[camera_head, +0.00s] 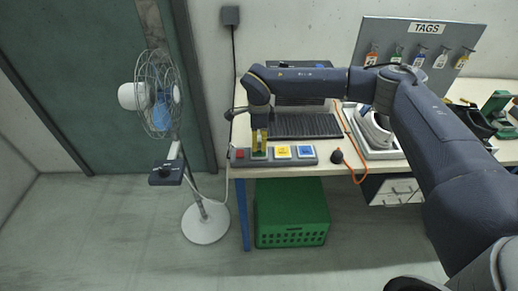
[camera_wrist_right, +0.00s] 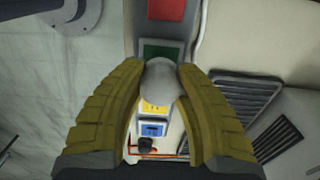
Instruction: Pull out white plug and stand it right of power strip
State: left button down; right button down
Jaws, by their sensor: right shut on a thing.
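The power strip (camera_head: 269,161) lies along the table's front left edge, with red, green, yellow and blue sockets in a row. My right gripper (camera_head: 259,149) points down over the green socket. In the right wrist view its yellow fingers (camera_wrist_right: 161,84) are shut on the rounded, pale white plug (camera_wrist_right: 161,80). The green socket (camera_wrist_right: 163,50) and red socket (camera_wrist_right: 166,9) show beyond the plug, and the yellow (camera_wrist_right: 155,107) and blue (camera_wrist_right: 152,130) ones show between the fingers. I cannot tell whether the plug's lower end is in the strip. My left gripper is out of view.
A black plug (camera_head: 337,156) with an orange cord stands right of the strip. A fan (camera_head: 158,96) stands left of the table and a green crate (camera_head: 291,212) below. A little bare tabletop separates strip and black plug.

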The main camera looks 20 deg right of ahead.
jog(key=shift+r, duration=1.35)
jog(key=shift+r, duration=0.1)
